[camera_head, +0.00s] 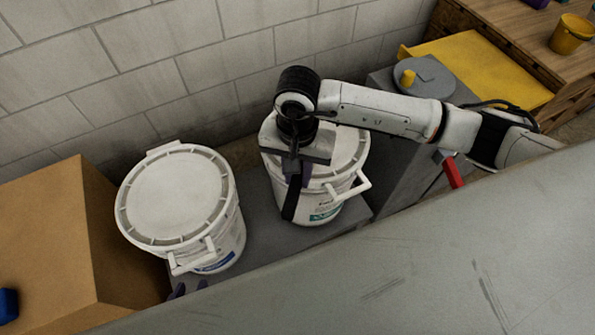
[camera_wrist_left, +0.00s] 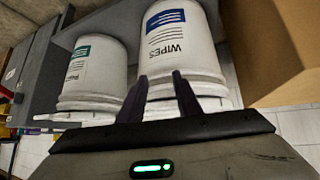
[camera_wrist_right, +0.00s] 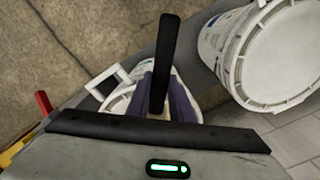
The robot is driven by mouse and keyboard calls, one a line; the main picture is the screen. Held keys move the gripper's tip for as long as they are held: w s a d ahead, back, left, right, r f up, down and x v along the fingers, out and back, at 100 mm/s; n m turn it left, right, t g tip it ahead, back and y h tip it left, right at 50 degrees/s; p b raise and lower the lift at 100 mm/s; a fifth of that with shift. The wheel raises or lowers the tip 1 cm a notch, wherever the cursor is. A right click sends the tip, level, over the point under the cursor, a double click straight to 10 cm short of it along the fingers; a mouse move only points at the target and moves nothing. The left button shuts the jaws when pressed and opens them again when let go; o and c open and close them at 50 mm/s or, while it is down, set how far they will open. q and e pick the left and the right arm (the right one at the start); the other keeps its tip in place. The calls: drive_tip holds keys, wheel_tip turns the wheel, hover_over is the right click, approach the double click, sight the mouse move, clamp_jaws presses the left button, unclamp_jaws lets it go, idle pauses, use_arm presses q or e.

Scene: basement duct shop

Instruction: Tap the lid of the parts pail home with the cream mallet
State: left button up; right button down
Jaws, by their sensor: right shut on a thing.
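A white pail with a teal label (camera_head: 325,209) stands on a grey surface by the wall; its lettering is too small to read surely. Its pale lid (camera_head: 347,148) is partly covered by my right gripper (camera_head: 297,178). My right gripper is shut on a black handle (camera_head: 289,204), also seen in the right wrist view (camera_wrist_right: 166,55). It slants down in front of the pail; no cream mallet head is clearly visible. A second lidded white pail (camera_head: 225,235) on the left reads WIPES in the left wrist view (camera_wrist_left: 178,35). My left gripper (camera_wrist_left: 160,88) is open and empty before it.
A cardboard box (camera_head: 110,230) stands left of the pails. A large grey surface (camera_head: 430,255) fills the lower right. A grey cabinet with a red handle (camera_head: 453,172) stands right of the pails. A yellow tray (camera_head: 485,68) and yellow bucket (camera_head: 570,36) are further back right.

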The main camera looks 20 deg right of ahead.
sight(297, 184)
use_arm(q)
drive_tip(key=shift+w, duration=0.2)
